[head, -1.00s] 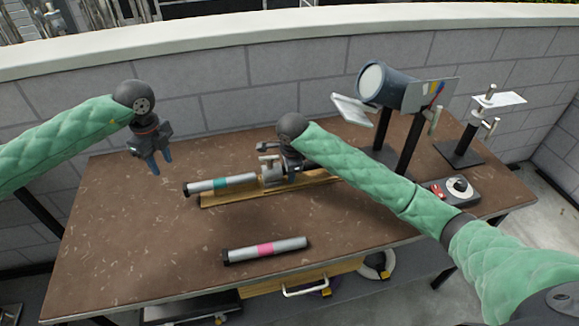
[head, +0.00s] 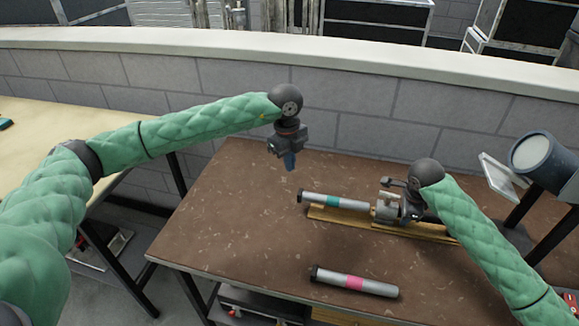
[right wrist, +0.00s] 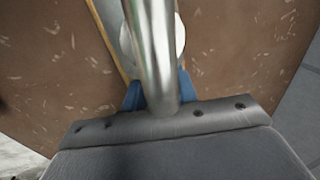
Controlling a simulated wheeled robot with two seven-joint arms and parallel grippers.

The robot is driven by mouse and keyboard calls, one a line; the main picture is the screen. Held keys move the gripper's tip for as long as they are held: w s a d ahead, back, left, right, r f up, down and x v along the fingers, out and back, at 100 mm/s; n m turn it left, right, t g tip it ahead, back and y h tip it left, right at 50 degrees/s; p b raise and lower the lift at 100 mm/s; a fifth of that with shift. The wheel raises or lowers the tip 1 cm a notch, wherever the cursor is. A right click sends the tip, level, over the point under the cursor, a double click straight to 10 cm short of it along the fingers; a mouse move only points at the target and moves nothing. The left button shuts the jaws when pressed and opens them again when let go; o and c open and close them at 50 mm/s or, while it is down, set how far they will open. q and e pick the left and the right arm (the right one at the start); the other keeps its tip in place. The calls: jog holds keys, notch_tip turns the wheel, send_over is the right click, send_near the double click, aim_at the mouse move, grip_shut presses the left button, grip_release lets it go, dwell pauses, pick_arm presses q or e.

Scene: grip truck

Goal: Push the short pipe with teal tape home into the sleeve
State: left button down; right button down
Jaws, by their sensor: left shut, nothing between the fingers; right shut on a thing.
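The short pipe with teal tape (head: 322,201) lies along a wooden board (head: 428,230), its dark capped end out to the left. Its right end meets the metal sleeve (head: 384,211); how deep it sits inside is hard to tell. My left gripper (head: 290,164) is shut and empty, pointing down in the air above and just left of the capped end, apart from it. My right gripper (head: 408,214) is shut at the sleeve fitting. In the right wrist view its blue fingertips (right wrist: 160,92) are largely hidden by a shiny metal bar (right wrist: 150,45).
A pipe with pink tape (head: 355,283) lies on the brown table (head: 240,235) in front. A lamp-like device (head: 532,152) stands at the right. A grey wall runs behind, and a pale table (head: 60,130) stands at the left. The brown table's left part is clear.

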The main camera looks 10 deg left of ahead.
aim_at(312, 194)
pick_arm(q)
jog(key=shift+a+f+n+h, duration=0.3)
jog(key=shift+a+n+h, duration=0.25)
jog(key=shift+n, duration=0.5)
jog(key=shift+a+f+n+h, duration=0.25)
jog(key=shift+a+n+h, duration=0.25)
jog(key=shift+n, duration=0.6)
jog(key=shift+a+f+n+h, duration=0.35)
jog(key=shift+n+h, duration=0.3)
jog(key=shift+n, duration=0.4)
jog(key=shift+f, duration=4.4)
jog(key=shift+d, duration=0.8)
jog(key=shift+d, duration=4.05)
